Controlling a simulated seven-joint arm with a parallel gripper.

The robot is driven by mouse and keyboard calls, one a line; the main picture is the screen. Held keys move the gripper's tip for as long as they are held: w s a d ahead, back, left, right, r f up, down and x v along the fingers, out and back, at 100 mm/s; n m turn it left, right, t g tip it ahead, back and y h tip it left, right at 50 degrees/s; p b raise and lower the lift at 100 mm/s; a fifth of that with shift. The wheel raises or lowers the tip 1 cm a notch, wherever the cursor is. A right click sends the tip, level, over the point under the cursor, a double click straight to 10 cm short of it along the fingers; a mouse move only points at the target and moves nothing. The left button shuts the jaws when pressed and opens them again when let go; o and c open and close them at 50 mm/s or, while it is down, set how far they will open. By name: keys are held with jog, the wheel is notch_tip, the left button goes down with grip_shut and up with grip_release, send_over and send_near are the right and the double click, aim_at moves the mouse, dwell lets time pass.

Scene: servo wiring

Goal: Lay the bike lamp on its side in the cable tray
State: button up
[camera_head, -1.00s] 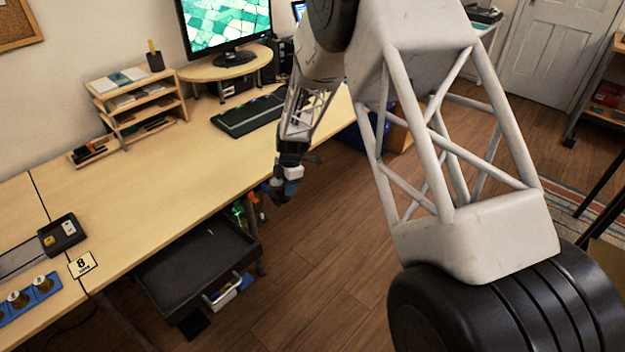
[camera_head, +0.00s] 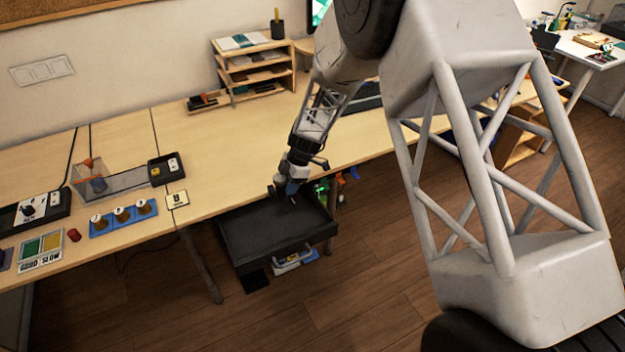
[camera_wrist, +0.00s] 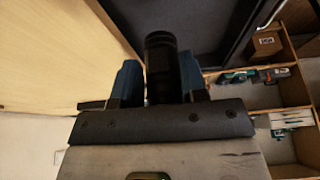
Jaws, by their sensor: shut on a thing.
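My gripper (camera_head: 286,190) hangs just off the front edge of the desk, low over the right back part of a dark open tray (camera_head: 240,258), which looks like the cable tray. In the wrist view my gripper (camera_wrist: 160,80) is shut, its two blue fingers on either side of a black ribbed cylinder, the bike lamp (camera_wrist: 161,58). The lamp points away from the wrist, between the fingers. Its lower part is hidden by the gripper body. In the head view the lamp is too small and dark to make out. The tray floor looks bare.
The wooden desk (camera_head: 220,160) overhangs close beside my gripper. A small bin with a blue handle (camera_head: 290,262) stands below the tray. Colourful items (camera_head: 322,187) hang right of it. A mesh channel (camera_head: 130,181) and blue knob block (camera_head: 122,219) are on the desk.

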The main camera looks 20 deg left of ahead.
aim_at(277, 186)
jog(key=shift+s+a, duration=0.55)
jog(key=shift+a, duration=0.25)
jog(key=shift+s+a, duration=0.55)
jog(key=shift+a, duration=0.25)
jog(key=shift+f, duration=0.1)
jog(key=shift+f, duration=3.65)
jog(key=shift+f, duration=0.5)
